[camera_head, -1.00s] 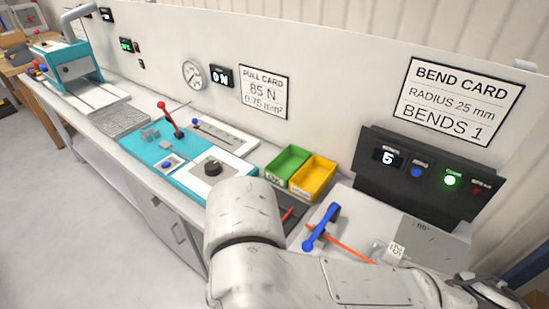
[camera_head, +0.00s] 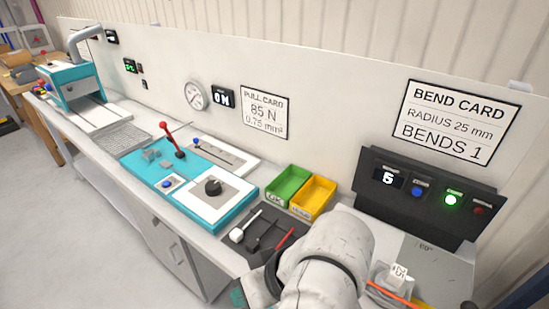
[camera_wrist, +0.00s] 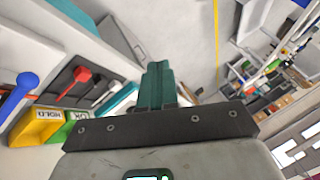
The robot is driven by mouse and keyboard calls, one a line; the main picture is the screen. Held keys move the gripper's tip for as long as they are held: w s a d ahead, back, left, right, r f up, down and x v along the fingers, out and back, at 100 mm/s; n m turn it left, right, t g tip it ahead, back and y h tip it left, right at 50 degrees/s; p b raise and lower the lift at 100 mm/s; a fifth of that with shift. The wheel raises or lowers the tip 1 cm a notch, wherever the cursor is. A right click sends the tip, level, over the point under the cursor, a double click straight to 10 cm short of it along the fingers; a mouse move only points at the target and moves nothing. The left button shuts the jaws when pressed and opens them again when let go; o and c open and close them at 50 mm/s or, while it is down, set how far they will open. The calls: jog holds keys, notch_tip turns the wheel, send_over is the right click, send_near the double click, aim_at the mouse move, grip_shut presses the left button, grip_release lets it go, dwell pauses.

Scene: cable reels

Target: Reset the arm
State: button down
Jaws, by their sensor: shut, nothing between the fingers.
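My gripper's teal fingers (camera_wrist: 160,85) are together and empty in the wrist view, over open floor beyond the bench edge. A small teal tip (camera_head: 238,297) shows at the bottom of the head view, with my pale arm to its right. The blue lever (camera_wrist: 22,88) is at the left of the wrist view, apart from the fingers; my arm hides it in the head view. The orange cable (camera_head: 392,294) lies at the bottom right, partly hidden by my arm.
The green bin (camera_head: 287,184) and yellow bin (camera_head: 314,197) stand behind a dark tool mat (camera_head: 262,250). A black control panel (camera_head: 428,195) is at right. The teal test fixture (camera_head: 190,195) is at left. Floor (camera_head: 90,230) in front is clear.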

jog(key=s+d+f+m+h, duration=0.25)
jog(key=s+d+f, duration=0.25)
jog(key=d+f, duration=0.5)
jog(key=s+d+f+m+h, duration=0.2)
jog(key=s+d+f+m, duration=0.25)
jog(key=d+f, duration=0.55)
jog(key=s+d+h, duration=0.2)
jog(key=s+d, duration=0.7)
jog(key=d, duration=0.3)
jog(key=shift+f+g+h, duration=0.35)
jog(key=shift+f+g, duration=0.05)
